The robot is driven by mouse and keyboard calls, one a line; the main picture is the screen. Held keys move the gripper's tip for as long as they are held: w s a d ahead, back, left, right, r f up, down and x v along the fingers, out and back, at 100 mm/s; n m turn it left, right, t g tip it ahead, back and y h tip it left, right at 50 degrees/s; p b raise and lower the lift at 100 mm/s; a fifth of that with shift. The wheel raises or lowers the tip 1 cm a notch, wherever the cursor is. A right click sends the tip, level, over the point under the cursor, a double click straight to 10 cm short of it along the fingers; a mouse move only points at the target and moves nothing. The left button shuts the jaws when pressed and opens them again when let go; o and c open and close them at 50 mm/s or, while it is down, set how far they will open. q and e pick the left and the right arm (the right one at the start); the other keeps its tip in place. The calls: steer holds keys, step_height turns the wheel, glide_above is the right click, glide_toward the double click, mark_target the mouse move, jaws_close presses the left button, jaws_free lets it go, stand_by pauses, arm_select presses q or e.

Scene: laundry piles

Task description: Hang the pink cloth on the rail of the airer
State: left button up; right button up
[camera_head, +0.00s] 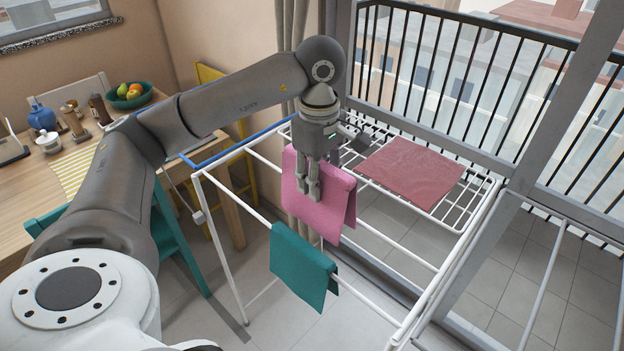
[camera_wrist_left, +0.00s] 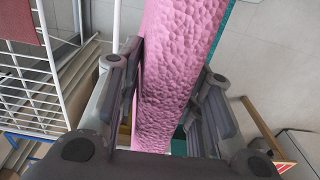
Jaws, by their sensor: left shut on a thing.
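The pink cloth (camera_head: 334,207) is folded over a rail of the white airer (camera_head: 214,234), its two sides hanging down. My left gripper (camera_head: 309,192) reaches down from above, its fingers at the cloth's upper left part, and is shut on the cloth. In the left wrist view the cloth (camera_wrist_left: 180,75) passes between the two fingers (camera_wrist_left: 160,105). The finger pads' contact is partly hidden. My right gripper is not in view.
A teal cloth (camera_head: 302,266) hangs on a nearer rail. A dark red cloth (camera_head: 412,170) lies flat on the airer's far wire shelf (camera_head: 455,221). A wooden table (camera_head: 25,176) with a fruit bowl (camera_head: 129,96) stands left, a railing behind. The airer's right-hand rails are bare.

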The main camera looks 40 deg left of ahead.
arm_select(q)
steer(key=w+f, duration=0.1)
steer(key=w, duration=0.1)
steer(key=w+f, duration=0.1)
steer(key=w, duration=0.1)
steer(key=w+f, duration=0.1)
steer(key=w, duration=0.1)
steer(key=shift+w+d+b, duration=0.25)
steer(key=shift+w+b, duration=0.1)
steer(key=shift+b, duration=0.05)
steer(key=shift+f+b, duration=3.95)
steer(key=shift+f, duration=1.65)
steer(key=o, duration=1.1)
steer(key=shift+o, duration=0.2)
